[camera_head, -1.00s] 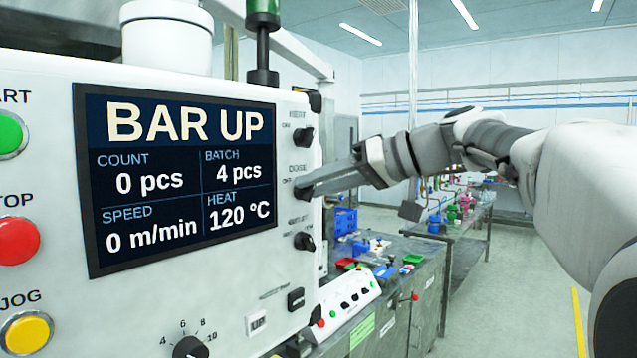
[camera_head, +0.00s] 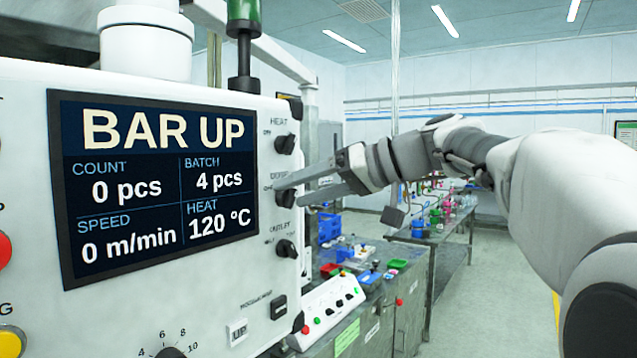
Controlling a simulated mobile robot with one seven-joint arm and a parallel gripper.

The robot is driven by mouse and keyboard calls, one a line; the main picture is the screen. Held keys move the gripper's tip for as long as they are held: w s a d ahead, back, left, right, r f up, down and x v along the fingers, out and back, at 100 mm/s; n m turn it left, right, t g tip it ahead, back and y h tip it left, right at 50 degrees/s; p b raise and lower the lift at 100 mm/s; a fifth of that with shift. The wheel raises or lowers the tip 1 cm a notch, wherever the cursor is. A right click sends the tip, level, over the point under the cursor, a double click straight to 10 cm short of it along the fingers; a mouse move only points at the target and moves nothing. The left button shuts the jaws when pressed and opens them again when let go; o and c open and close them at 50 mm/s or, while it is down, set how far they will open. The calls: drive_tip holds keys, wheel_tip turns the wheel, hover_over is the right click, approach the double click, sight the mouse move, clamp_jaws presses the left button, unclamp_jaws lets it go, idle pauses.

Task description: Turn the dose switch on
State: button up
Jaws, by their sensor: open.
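The dose switch (camera_head: 283,197) is a dark rotary knob on the white panel, in the middle of a column of three knobs. Its label is partly covered by my gripper. My gripper (camera_head: 290,193) reaches in from the right with its fingers pointing at this knob. It is open, one finger above the other in the picture. The fingertips are at or very near the knob and partly cover it, so its pointer position is hard to read. I cannot tell whether the fingers touch it.
The heat knob (camera_head: 285,143) is just above and the outlet knob (camera_head: 286,248) just below. The screen (camera_head: 160,185) left of them reads BAR UP, 0 pcs, 120 °C. A small button box (camera_head: 330,308) and a cluttered bench stand below and behind.

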drive_tip(key=v, duration=1.7)
drive_tip(key=shift+s+r, duration=0.1)
